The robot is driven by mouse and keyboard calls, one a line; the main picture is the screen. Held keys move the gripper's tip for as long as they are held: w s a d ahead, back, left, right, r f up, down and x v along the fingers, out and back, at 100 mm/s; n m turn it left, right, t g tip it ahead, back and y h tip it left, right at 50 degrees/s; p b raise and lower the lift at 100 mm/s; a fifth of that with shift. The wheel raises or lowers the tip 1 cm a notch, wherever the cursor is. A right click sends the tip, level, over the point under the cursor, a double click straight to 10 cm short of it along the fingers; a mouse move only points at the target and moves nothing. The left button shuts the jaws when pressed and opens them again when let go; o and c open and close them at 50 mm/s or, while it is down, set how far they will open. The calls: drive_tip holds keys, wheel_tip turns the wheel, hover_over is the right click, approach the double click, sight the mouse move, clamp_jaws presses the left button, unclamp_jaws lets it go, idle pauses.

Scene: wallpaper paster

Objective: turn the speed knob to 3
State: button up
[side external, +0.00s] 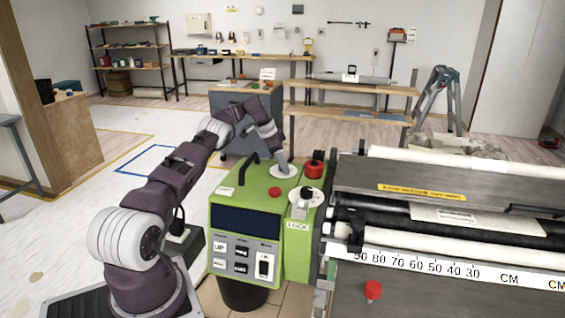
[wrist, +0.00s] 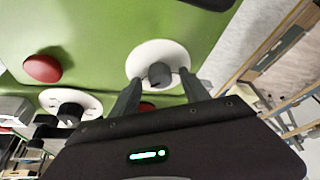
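The green machine (side external: 262,212) has two white dials on its top. A dark round knob (wrist: 160,74) sits on one white dial (wrist: 146,57); in the side view this dial (side external: 277,172) is at the machine's back, under my gripper (side external: 286,168). In the wrist view my gripper (wrist: 160,77) is open, one fingertip on each side of the knob, with white dial showing between. I cannot tell whether either finger touches it. Scale marks and the speed label are not readable, so the knob's setting is unclear.
A second white dial with a dark knob (wrist: 69,112) lies to the left; it also shows in the side view (side external: 309,196). A red button (wrist: 42,68) and a tall red knob (side external: 314,169) stand nearby. A black handle (side external: 248,171) rises left. Rollers (side external: 440,250) fill the right.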

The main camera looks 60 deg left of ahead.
drive_tip(key=shift+r, duration=0.15)
drive_tip(key=shift+s+a+r, duration=0.1)
drive_tip(key=shift+s+r, duration=0.05)
drive_tip(key=shift+r, duration=0.2)
drive_tip(key=v, duration=0.6)
